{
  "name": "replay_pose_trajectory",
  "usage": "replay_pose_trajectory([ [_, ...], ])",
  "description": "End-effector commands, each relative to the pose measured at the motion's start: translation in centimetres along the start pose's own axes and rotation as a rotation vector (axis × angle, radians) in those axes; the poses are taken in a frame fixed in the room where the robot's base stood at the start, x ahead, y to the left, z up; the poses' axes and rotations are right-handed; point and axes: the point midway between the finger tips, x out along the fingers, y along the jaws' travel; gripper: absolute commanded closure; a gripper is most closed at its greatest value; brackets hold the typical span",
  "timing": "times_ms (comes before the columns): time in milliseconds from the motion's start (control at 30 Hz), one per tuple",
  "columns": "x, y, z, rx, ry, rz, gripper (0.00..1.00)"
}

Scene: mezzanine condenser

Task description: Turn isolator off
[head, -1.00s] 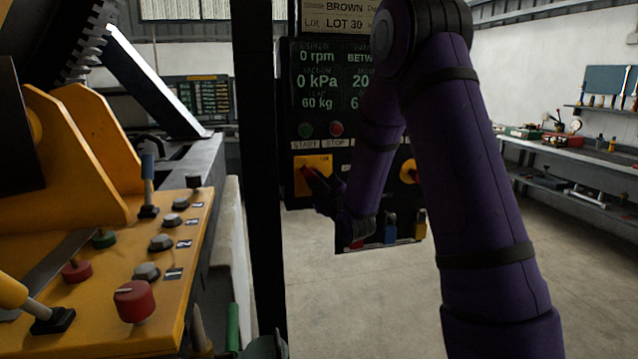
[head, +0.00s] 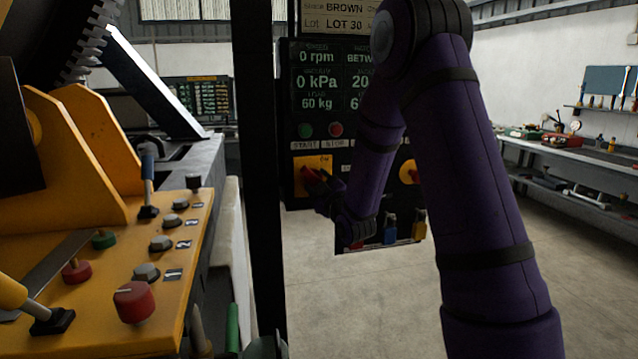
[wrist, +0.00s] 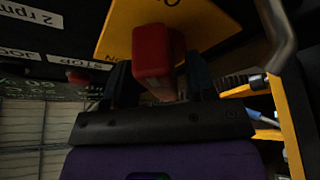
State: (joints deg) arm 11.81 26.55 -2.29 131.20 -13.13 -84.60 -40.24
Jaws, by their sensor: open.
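The isolator is a red handle (head: 309,177) on a yellow plate (head: 303,163) at the lower left of the black panel. My gripper (head: 323,190) is at the handle, seen partly from behind my forearm. In the wrist view the red handle (wrist: 153,55) stands out from the yellow plate (wrist: 118,25), between the fingers of my open gripper (wrist: 158,85). One dark finger is on each side of it. I cannot tell whether the fingers touch the handle. Lettering on the plate is partly cut off, and the handle's exact angle is unclear.
Green (head: 306,130) and red (head: 336,129) buttons sit above the isolator. My arm partly hides a second yellow plate with a red-and-yellow knob (head: 409,172). Padlocks (head: 390,228) hang below. A dark post (head: 262,150) stands left, beside a yellow console (head: 120,270).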

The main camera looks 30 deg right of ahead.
Motion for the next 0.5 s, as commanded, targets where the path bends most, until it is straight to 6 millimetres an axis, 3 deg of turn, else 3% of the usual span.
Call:
replay_pose_trajectory([
  [500, -8.4, 0.1, 0.1, 0.001, -0.003, 0.0, 0.49],
])
